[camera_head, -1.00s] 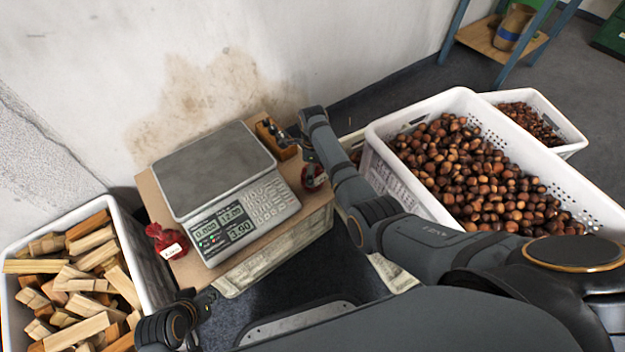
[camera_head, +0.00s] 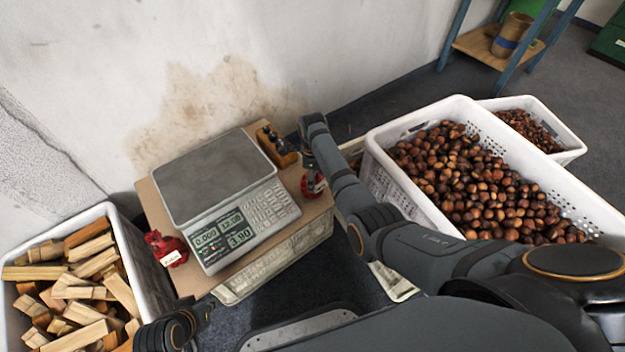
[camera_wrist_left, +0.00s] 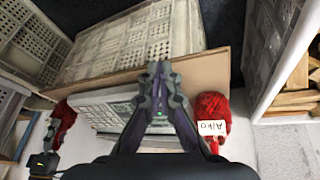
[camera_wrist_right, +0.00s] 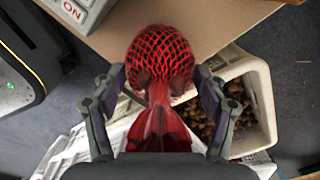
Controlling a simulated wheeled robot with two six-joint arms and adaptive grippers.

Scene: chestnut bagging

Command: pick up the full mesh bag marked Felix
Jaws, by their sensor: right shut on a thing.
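A full red mesh bag (camera_wrist_right: 160,58) is in my right gripper (camera_wrist_right: 158,88), whose fingers close on its gathered neck from both sides. Its name is not readable. In the head view this bag (camera_head: 312,185) is at the board's right end, partly behind my right arm; I cannot tell whether it touches the board. A second red mesh bag (camera_head: 166,248) lies left of the scale; its tag reads Aiko in the left wrist view (camera_wrist_left: 212,128). My left gripper (camera_head: 210,302) is shut and empty, in front of the board. It also shows in the left wrist view (camera_wrist_left: 158,70).
The scale (camera_head: 225,205) stands on a brown board (camera_head: 160,212) over a crate. A wooden block with dark pegs (camera_head: 275,148) is behind it. A crate of wood pieces (camera_head: 110,212) is at left. A white crate of chestnuts (camera_head: 455,105) is at right, with a smaller one (camera_head: 575,150) behind.

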